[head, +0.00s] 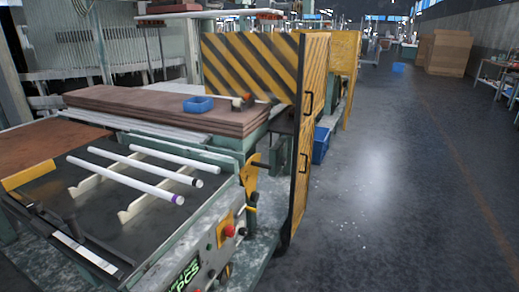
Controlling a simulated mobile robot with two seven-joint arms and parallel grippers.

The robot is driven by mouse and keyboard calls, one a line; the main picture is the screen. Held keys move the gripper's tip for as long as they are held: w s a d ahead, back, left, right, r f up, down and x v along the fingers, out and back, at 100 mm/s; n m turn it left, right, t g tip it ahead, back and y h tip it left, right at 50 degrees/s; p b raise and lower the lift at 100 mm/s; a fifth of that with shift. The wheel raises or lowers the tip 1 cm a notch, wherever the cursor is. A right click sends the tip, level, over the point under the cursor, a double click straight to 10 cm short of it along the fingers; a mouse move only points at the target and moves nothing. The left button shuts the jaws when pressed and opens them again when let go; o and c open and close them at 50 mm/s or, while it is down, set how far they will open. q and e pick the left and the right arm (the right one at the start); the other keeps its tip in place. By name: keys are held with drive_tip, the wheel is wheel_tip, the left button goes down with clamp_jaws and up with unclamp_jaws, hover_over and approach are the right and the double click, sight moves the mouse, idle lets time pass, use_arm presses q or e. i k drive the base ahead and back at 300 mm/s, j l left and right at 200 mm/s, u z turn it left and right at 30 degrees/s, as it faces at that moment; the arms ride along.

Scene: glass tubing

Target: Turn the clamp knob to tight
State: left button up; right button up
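Neither of my grippers is in the head view. No part is clearly recognisable as the clamp knob, and I cannot tell whether any knob is tight or loose. A short dark handle (261,165) sticks out beside a yellow bracket (250,177) at the right end of the machine bench. A red round button (229,231) sits on the bench's front panel. Several white tubes (150,165) with dark or purple ends lie across pale notched supports (160,198) on the dark bench top (110,225).
A black-and-yellow striped guard panel (250,66) and an open yellow door (308,125) stand right of the bench. Brown boards (165,107) carry a small blue tray (198,104).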

sight(35, 207)
drive_tip(key=u, duration=1.45)
